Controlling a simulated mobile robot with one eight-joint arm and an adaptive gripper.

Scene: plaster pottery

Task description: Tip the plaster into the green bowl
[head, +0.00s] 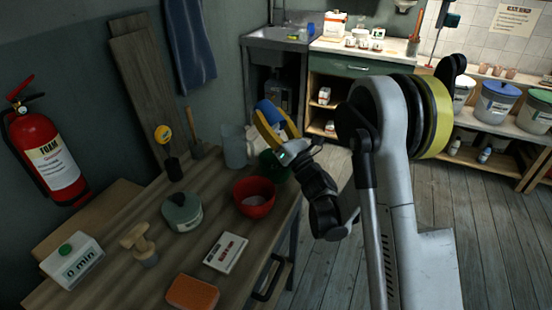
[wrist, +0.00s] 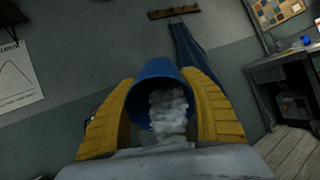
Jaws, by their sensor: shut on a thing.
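My gripper (head: 276,126) is shut on a blue cup (head: 268,112), one yellow finger on each side of it. In the wrist view the cup (wrist: 160,78) is tipped with its mouth facing the camera. White plaster (wrist: 168,112) lies in it and reaches its lower rim. The green bowl (head: 271,166) stands at the table's far right edge, below my gripper and partly hidden by it. I cannot tell whether plaster is falling into the bowl; its inside is hidden.
A red bowl (head: 254,197) with pale contents stands in front of the green bowl. A clear jug (head: 237,148) is to its left. A lidded tub (head: 182,211), a white box (head: 226,252), an orange sponge (head: 192,293) and a timer (head: 72,262) occupy the wooden table.

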